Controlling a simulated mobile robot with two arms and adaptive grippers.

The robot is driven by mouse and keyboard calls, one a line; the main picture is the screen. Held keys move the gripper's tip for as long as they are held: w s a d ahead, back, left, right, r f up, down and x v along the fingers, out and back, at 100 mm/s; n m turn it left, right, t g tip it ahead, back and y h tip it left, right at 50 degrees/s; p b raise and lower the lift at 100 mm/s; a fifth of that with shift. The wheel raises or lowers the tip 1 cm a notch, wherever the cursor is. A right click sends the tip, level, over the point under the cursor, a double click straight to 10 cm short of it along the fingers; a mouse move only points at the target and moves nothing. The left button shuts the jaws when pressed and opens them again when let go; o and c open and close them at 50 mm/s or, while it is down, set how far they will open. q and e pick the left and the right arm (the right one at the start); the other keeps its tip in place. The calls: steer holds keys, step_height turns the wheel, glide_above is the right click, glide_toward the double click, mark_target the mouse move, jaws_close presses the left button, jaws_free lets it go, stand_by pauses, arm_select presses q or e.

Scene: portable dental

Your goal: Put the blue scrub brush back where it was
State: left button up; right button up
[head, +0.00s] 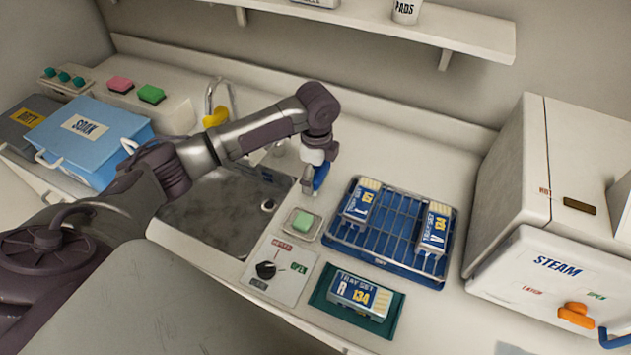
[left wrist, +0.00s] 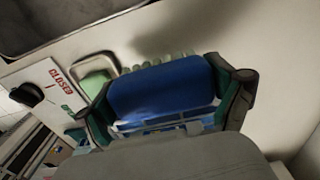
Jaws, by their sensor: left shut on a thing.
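My left gripper (head: 315,178) is shut on the blue scrub brush (head: 321,175). In the left wrist view the brush (left wrist: 162,90) fills the space between the two fingers (left wrist: 170,100), with pale bristles showing along its far edge. The gripper is over the counter, just right of the sink (head: 225,205) and above a small dish (head: 299,235) with a green soap block (head: 300,231). I cannot tell whether the brush touches the counter. My right gripper is not in view.
A blue wire rack (head: 385,258) with labelled packs stands right of the gripper. A labelled pack on a green tray (head: 390,320) lies in front. A steam machine (head: 560,270) is at right. A blue SOAK box (head: 85,140) and a faucet (head: 212,100) are at left.

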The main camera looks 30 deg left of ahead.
arm_select(q)
step_height(320, 180, down, 4)
steer(key=shift+a+r+p, duration=0.1)
steer(key=shift+r+p, duration=0.05)
steer(key=shift+p, duration=0.4)
steer(key=shift+f, duration=0.25)
steer(key=shift+f, duration=0.15)
steer(key=o, duration=0.8)
steer(key=shift+c, duration=0.2)
step_height(320, 180, up, 12)
steer(key=shift+r+b, duration=0.2)
steer(key=shift+b, duration=0.7)
